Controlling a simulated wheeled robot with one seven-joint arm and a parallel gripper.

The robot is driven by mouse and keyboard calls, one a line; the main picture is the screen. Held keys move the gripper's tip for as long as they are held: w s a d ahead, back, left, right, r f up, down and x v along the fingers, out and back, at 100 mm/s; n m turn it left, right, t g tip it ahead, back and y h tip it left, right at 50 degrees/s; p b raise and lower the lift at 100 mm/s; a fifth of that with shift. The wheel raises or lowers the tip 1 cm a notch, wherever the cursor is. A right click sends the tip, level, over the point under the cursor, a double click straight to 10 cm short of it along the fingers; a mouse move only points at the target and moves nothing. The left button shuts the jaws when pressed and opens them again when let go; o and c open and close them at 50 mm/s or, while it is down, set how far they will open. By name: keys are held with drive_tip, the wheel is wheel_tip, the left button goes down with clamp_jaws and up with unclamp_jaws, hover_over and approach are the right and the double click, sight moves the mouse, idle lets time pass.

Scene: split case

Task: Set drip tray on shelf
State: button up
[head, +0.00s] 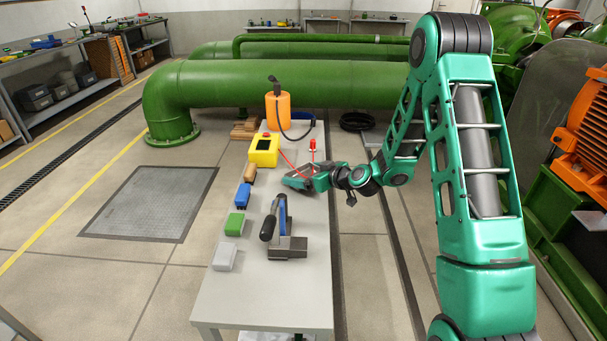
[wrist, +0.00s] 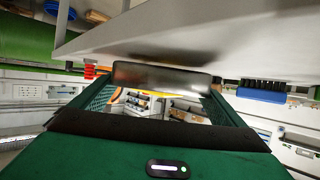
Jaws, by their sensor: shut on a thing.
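My gripper (head: 297,181) is at the right edge of the grey table in the head view, beside the red upright piece. In the wrist view its two green fingers are shut on a dark, smooth, flat-faced thing (wrist: 162,76), seen edge-on between the fingertips. It may be the drip tray, but its full shape is hidden. In the head view the held thing cannot be made out clearly. No shelf can be clearly singled out as the one for the tray; a white thing (head: 268,335) shows low at the table's front end.
The grey table (head: 245,300) holds a yellow box (head: 264,151), an orange canister (head: 278,108), a blue brush (head: 243,195), a green block (head: 234,224), a pale block (head: 225,257) and a blue tool on a grey base (head: 287,247). Its front is clear. Green pipes (head: 290,85) run behind.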

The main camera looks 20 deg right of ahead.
drive_tip(key=shift+f, duration=0.55)
idle(0.4)
drive_tip(key=o, duration=0.9)
drive_tip(key=v, duration=1)
drive_tip(key=shift+s+d+r, duration=0.1)
drive_tip(key=shift+s+d, duration=0.1)
drive_tip(key=shift+s, duration=0.1)
drive_tip(key=shift+s+a+r, duration=0.1)
drive_tip(key=shift+s, duration=0.1)
drive_tip(key=s+d+r+m+g+h, duration=0.2)
drive_tip(key=s+d+r+m+g, duration=0.1)
drive_tip(key=s, duration=1)
drive_tip(key=s+d+r+m+g+h, duration=0.2)
drive_tip(key=s+d+r+m+g, duration=0.2)
drive_tip(key=s, duration=1)
drive_tip(key=s+d+r+m+g+h, duration=0.1)
drive_tip(key=s+d+r+m+g, duration=0.2)
drive_tip(key=s, duration=1.1)
drive_tip(key=shift+d+r+m+g+h, duration=0.2)
drive_tip(key=shift+d+m+g, duration=0.3)
drive_tip(key=shift+d, duration=0.2)
drive_tip(key=shift+d+r+m+g+h, duration=0.1)
drive_tip(key=shift+d+m+g+h, duration=0.1)
drive_tip(key=shift+d+m+g, duration=0.35)
